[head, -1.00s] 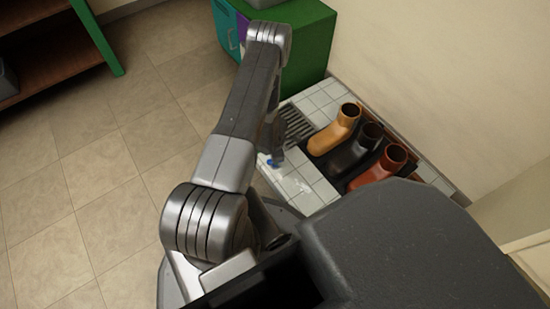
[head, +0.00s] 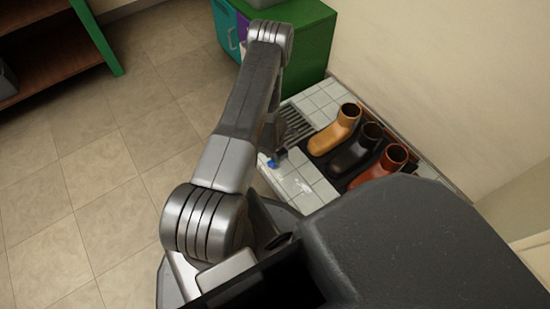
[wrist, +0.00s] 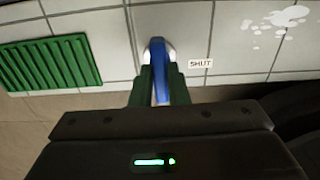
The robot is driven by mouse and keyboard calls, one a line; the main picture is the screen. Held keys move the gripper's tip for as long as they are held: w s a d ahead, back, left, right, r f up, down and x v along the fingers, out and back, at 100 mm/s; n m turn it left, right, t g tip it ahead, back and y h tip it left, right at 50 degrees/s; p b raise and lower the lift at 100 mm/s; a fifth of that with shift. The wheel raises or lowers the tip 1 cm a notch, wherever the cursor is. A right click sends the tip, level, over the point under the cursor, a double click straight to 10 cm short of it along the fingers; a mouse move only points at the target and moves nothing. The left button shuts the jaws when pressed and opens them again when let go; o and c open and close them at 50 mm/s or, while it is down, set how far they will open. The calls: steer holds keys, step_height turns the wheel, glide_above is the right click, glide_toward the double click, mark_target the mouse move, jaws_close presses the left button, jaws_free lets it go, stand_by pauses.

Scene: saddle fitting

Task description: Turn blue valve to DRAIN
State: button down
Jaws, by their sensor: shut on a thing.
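The blue valve handle (wrist: 158,62) shows in the wrist view as a long lever on a pale round base on white tile. My gripper (wrist: 161,88) has its two green fingers on either side of the lever, shut on it. A small label reading SHUT (wrist: 200,64) is just right of the handle. No DRAIN label is visible. In the head view a bit of the blue valve (head: 271,163) shows at the tip of my gripper (head: 276,153), low over the tiles; the arm hides much of this area.
A slotted grate (wrist: 50,62) lies left of the valve in the wrist view. Tan, black and rust-red boots (head: 336,130) stand on a dark mat at the right in the head view. A green cabinet (head: 310,45) is behind. Open floor (head: 100,170) lies to the left.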

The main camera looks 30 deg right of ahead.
steer(key=c, duration=1.4)
jaws_free()
steer(key=shift+r, duration=0.1)
step_height(320, 180, up, 14)
steer(key=p, duration=1.3)
steer(key=shift+f, duration=0.2)
steer(key=shift+f, duration=0.1)
step_height(320, 180, down, 14)
steer(key=b, duration=1.3)
steer(key=shift+r, duration=0.25)
steer(key=shift+r, duration=0.1)
